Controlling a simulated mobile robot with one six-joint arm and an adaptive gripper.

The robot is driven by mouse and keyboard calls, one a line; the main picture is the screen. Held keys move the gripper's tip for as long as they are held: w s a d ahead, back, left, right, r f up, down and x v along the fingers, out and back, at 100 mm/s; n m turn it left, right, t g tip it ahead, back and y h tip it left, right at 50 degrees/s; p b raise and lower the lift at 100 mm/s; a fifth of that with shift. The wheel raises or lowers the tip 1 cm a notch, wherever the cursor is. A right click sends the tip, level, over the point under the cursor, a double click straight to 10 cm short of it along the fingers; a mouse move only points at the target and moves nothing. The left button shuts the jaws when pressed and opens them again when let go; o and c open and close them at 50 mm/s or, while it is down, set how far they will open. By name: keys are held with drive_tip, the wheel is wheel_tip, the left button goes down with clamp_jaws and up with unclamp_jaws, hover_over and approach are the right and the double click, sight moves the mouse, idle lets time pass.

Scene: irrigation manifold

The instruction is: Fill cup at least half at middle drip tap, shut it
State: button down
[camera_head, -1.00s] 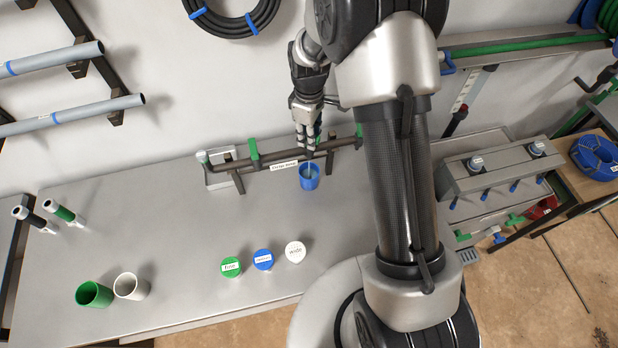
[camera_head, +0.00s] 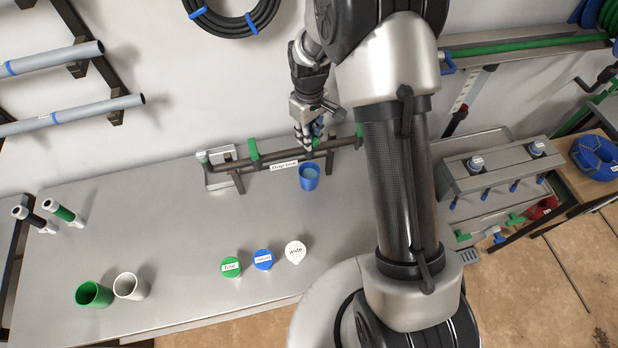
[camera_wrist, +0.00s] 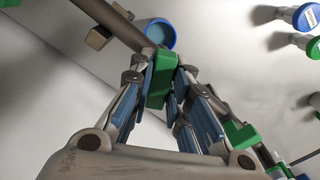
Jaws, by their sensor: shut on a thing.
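The blue cup (camera_head: 309,184) stands upright on the bench under the middle of the dark manifold pipe (camera_head: 280,158). Its inside shows a pale blue surface that looks like water; the exact level is hard to read. No stream shows above it now. My gripper (camera_head: 309,146) is at the middle tap, above and behind the cup. In the wrist view my gripper (camera_wrist: 162,82) is shut on the green middle tap handle (camera_wrist: 160,88), with the blue cup (camera_wrist: 161,35) just beyond. The fingers hide most of the tap in the head view.
Green handles of the left tap (camera_head: 253,150) and right tap (camera_head: 359,130) flank it. A green cup (camera_head: 93,294) and a white cup (camera_head: 130,287) are at front left. The bench between is clear.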

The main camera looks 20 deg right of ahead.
drive_tip(key=m, duration=0.4)
drive_tip(key=shift+m, duration=0.3)
drive_tip(key=c, duration=2.4)
unclamp_jaws()
drive_tip(key=shift+m, duration=1.1)
drive_tip(key=c, duration=1.3)
unclamp_jaws()
drive_tip(key=shift+r, duration=0.1)
wheel_tip(320, 180, up, 8)
drive_tip(key=p, duration=0.5)
